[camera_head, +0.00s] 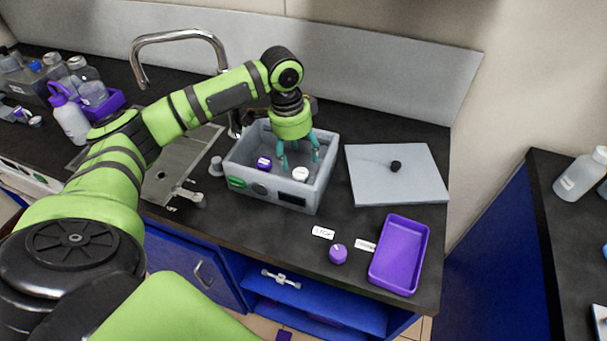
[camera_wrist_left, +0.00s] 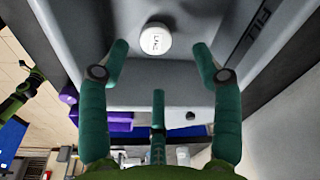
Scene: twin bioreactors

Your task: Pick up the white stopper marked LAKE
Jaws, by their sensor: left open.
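The white stopper (camera_head: 300,173) lies inside the grey box (camera_head: 318,190) on the counter, towards its right side. In the left wrist view the white stopper (camera_wrist_left: 154,40) shows its round top with small dark lettering that I cannot read surely. My left gripper (camera_head: 299,154) reaches down into the box from above, pointing at the stopper. Its teal fingers are open and empty. In the left wrist view my left gripper (camera_wrist_left: 160,58) has the stopper just beyond and between its spread fingertips, apparently not touching. My right gripper is not in view.
A purple stopper (camera_head: 263,163) is in the box, left of the white one. Another purple stopper (camera_head: 338,254) and a purple tray (camera_head: 414,235) are on the front counter. A grey lid (camera_head: 400,185) with a black knob lies right of the box. A tap (camera_head: 180,37) stands behind.

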